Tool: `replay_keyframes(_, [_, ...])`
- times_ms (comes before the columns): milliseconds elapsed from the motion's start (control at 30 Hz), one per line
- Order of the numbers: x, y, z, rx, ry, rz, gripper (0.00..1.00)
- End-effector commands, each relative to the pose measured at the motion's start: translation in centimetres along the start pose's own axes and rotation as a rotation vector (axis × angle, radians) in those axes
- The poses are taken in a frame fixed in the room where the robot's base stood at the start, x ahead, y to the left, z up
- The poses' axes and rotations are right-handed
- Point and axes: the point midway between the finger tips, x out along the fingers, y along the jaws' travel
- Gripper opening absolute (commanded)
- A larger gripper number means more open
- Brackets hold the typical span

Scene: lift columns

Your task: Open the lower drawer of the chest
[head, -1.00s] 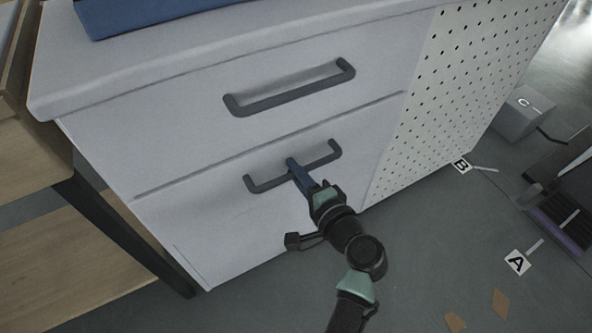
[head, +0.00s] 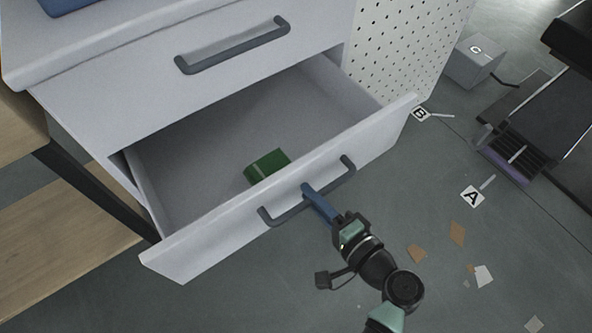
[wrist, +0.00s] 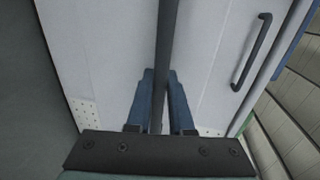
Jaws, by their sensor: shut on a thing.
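The white chest (head: 120,90) has an upper drawer that is shut, with a dark bar handle (head: 233,46). The lower drawer (head: 205,250) stands well open, and its inside shows in the head view. A green block (head: 266,165) lies in it, near the front panel. My gripper (head: 308,190) is shut on the lower drawer's dark handle (head: 338,178), near the handle's middle. In the wrist view the blue fingers of my gripper (wrist: 160,88) are on either side of the handle bar (wrist: 165,40). The upper handle (wrist: 251,52) also shows there at the right.
Wooden shelving (head: 60,245) stands close on the left. A pegboard side panel (head: 400,50) covers the chest's right. On the grey floor are a box marked C (head: 473,62), labels A and B, and scattered scraps (head: 457,233).

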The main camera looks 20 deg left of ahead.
Motion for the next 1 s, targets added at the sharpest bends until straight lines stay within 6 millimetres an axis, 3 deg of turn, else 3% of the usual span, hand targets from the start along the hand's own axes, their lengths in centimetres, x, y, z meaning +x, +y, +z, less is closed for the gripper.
replay_keyframes(100, [-1.9,0.2,-0.1,0.002,0.004,0.000,0.00])
replay_keyframes(300, [-3.4,0.6,-0.1,0.000,0.003,-0.001,0.00])
replay_keyframes(767, [-3.7,0.7,-0.1,-0.002,0.001,-0.001,0.00])
replay_keyframes(800, [-3.7,0.7,-0.1,-0.002,0.001,-0.001,0.25])
replay_keyframes(933, [-3.7,0.7,-0.1,-0.001,0.001,-0.001,0.48])
replay_keyframes(1000, [-3.7,0.7,-0.1,-0.001,0.000,-0.001,0.50])
